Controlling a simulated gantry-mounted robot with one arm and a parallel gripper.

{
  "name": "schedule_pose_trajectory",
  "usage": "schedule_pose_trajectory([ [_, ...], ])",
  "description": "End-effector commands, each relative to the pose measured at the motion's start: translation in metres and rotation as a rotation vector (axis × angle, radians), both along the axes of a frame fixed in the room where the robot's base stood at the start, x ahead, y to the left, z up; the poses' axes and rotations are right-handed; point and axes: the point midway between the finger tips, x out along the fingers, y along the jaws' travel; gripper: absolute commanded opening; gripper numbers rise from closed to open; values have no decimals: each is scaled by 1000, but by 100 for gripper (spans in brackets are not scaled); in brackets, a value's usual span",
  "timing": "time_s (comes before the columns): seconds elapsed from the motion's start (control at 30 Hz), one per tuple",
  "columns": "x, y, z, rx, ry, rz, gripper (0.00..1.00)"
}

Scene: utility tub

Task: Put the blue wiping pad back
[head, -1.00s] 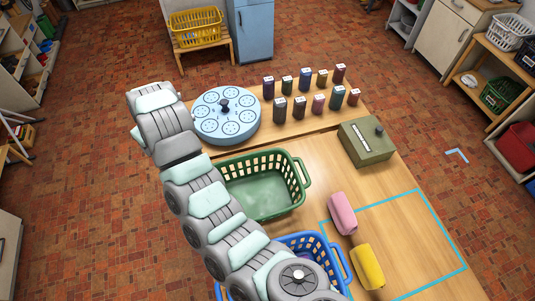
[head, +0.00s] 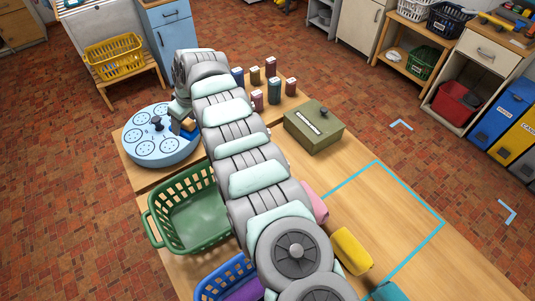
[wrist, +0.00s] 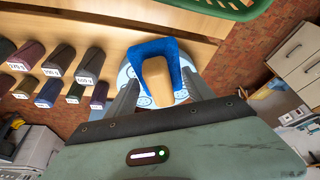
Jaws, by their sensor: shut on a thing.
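My gripper (wrist: 163,95) is shut on a blue wiping pad with a tan block-like part (wrist: 155,80). In the wrist view the blue part (wrist: 150,47) wraps around the tan part between the two fingers. In the head view the pad (head: 190,130) shows just below my gripper (head: 183,116), at the right edge of the pale blue round drum (head: 150,148). The drum has several ringed dotted discs and a dark centre knob on top. In the wrist view the drum (wrist: 124,76) is partly hidden behind the pad. I cannot tell whether pad and drum touch.
My arm crosses the table. A green basket (head: 152,217) and a blue basket (head: 207,288) stand left of it. Several labelled blocks (head: 274,90), a green box (head: 313,142), a pink roll (head: 317,208), a yellow roll (head: 350,250) and a teal piece (head: 388,292) lie right. The blue-taped area is mostly clear.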

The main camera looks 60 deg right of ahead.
Motion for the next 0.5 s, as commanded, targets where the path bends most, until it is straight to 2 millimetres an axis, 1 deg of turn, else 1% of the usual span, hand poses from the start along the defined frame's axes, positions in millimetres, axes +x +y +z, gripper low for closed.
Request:
schedule_pose_trajectory([
  [0.17, -6, -12, -3, -2, -2, -16, 23],
  [0.5, -28, -41, -10, -5, 0, -59, 23],
])
